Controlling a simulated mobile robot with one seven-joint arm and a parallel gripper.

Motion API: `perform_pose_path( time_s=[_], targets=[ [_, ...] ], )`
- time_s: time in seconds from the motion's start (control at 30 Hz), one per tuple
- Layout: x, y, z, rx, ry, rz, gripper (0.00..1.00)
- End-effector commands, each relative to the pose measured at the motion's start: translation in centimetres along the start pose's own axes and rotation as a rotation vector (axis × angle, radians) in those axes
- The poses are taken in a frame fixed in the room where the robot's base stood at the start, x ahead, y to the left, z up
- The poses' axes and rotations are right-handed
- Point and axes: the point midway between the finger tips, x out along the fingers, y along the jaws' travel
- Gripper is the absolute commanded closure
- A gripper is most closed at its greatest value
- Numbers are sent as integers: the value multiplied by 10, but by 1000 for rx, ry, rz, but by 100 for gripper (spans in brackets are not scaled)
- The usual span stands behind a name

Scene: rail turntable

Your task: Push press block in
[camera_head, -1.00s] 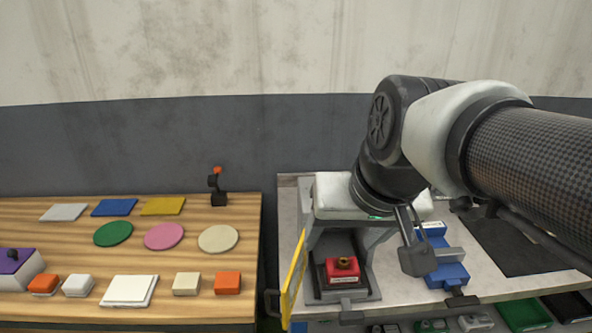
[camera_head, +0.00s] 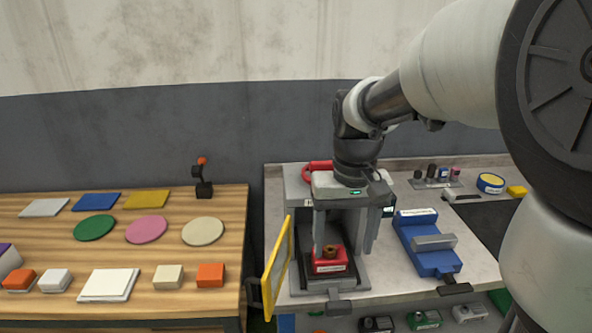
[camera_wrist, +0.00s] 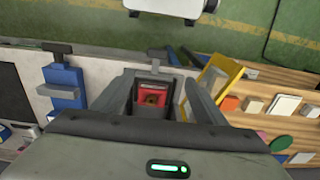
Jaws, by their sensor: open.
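The red press block (camera_head: 328,262) with a brass-coloured round piece on top sits low in the grey press (camera_head: 350,286), at its open front. My gripper (camera_head: 345,240) points down in front of the press body in the head view, its two fingers apart and empty. In the wrist view the red block (camera_wrist: 152,95) shows in the gap between the fingers of my gripper (camera_wrist: 158,80). I cannot tell whether a finger touches the block or the press. My gripper hides much of the press's upper part.
A yellow-framed door panel (camera_head: 279,266) stands swung open at the press's left. A blue vise-like fixture (camera_head: 428,250) stands to its right. A wooden table (camera_head: 130,254) with coloured plates and blocks lies at the left, across a gap.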

Motion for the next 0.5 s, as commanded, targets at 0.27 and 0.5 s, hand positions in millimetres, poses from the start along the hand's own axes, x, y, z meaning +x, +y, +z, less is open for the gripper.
perform_pose_path(
  time_s=[0.27, 0.5],
  targets=[
    [27, 6, 4, -7, -24, 11, 34],
    [79, 7, 5, -7, -25, 10, 34]
  ],
)
